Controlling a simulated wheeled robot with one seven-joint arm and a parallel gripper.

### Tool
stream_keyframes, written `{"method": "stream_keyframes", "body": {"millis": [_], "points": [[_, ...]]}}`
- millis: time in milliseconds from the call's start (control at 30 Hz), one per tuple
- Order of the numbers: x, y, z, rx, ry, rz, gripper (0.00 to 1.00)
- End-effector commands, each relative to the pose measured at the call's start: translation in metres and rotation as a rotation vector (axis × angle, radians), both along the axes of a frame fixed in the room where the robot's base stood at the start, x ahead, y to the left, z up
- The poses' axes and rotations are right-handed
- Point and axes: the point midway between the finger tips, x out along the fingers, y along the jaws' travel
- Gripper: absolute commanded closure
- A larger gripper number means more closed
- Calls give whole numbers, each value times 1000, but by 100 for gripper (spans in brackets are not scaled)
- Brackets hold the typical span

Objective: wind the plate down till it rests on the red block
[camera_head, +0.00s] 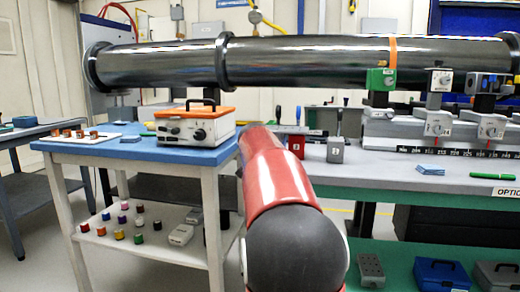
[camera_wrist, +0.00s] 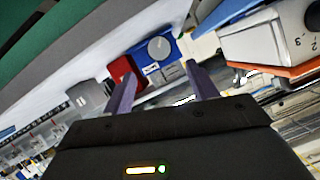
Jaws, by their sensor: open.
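A red block (camera_head: 296,147) stands on the grey bench, just right of my arm in the head view. It also shows in the wrist view (camera_wrist: 122,72), beside a blue device (camera_wrist: 143,54) with a round grey knob (camera_wrist: 159,48). I cannot make out the plate or its gap to the block. My gripper (camera_wrist: 162,86) is open in the wrist view, its two fingers apart with nothing held between them. The knob lies beyond the fingertips. In the head view my arm hides the gripper and most of the blue device.
A grey block (camera_head: 336,150) stands right of the red block. An orange-topped white instrument (camera_head: 196,128) sits on the blue table at left; it also shows in the wrist view (camera_wrist: 272,38). A long dark pipe (camera_head: 300,62) crosses above the bench. Blue cards (camera_head: 431,169) lie farther right.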

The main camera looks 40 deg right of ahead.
Motion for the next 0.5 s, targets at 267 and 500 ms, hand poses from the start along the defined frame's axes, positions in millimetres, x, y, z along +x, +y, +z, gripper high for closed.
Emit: {"method": "stream_keyframes", "body": {"millis": [267,500], "points": [[28,-27,-14,1,0,-3,42],[48,-45,-25,1,0,-1,42]]}}
